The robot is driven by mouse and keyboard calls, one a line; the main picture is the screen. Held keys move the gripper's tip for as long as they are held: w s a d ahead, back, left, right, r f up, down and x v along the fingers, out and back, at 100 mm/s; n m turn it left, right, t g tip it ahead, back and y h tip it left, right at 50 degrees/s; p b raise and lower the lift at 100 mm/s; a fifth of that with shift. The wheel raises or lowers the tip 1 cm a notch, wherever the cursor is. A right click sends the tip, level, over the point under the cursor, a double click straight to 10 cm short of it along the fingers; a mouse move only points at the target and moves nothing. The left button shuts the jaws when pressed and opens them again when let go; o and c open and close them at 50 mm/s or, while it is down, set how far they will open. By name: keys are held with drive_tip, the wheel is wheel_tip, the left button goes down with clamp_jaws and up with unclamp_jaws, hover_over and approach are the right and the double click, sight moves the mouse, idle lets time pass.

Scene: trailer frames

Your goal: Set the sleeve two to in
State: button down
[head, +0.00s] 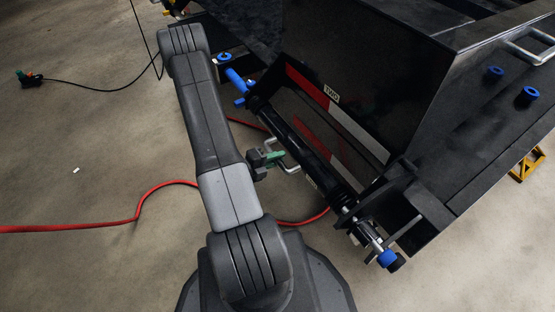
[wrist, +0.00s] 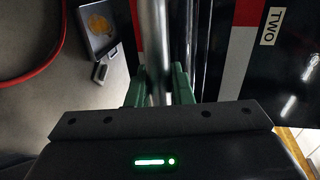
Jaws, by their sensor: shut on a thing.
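The plate marked TWO (head: 331,94) is on the dark trailer panel, and it also shows in the wrist view (wrist: 272,27). Below it a long black sleeve (head: 300,143) runs along the trailer edge, with blue fittings near its ends. A pale metal handle (head: 292,169) stands out from the sleeve. My gripper (head: 275,158) has its green fingers at this handle. In the wrist view my gripper (wrist: 158,88) is shut on the silver handle bar (wrist: 153,35), with one finger on each side. The handle's far part is hidden there.
A red hose (head: 155,187) lies on the floor beside and under my arm. A black cable (head: 95,88) with a plug runs at the upper left. A yellow stand (head: 526,165) is under the trailer at right. The floor at left is mostly clear.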

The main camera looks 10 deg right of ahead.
drive_tip(key=w+a+p, duration=0.1)
drive_tip(key=w+a, duration=0.4)
drive_tip(key=w, duration=0.9)
drive_tip(key=shift+a, duration=0.1)
drive_tip(key=c, duration=1.3)
unclamp_jaws()
drive_tip(key=shift+s, duration=0.1)
drive_tip(key=shift+c, duration=0.2)
drive_tip(key=shift+a, duration=0.15)
drive_tip(key=p+v, duration=0.3)
drive_tip(key=v, duration=1)
drive_tip(key=shift+s+a, duration=0.2)
drive_tip(key=shift+s, duration=0.1)
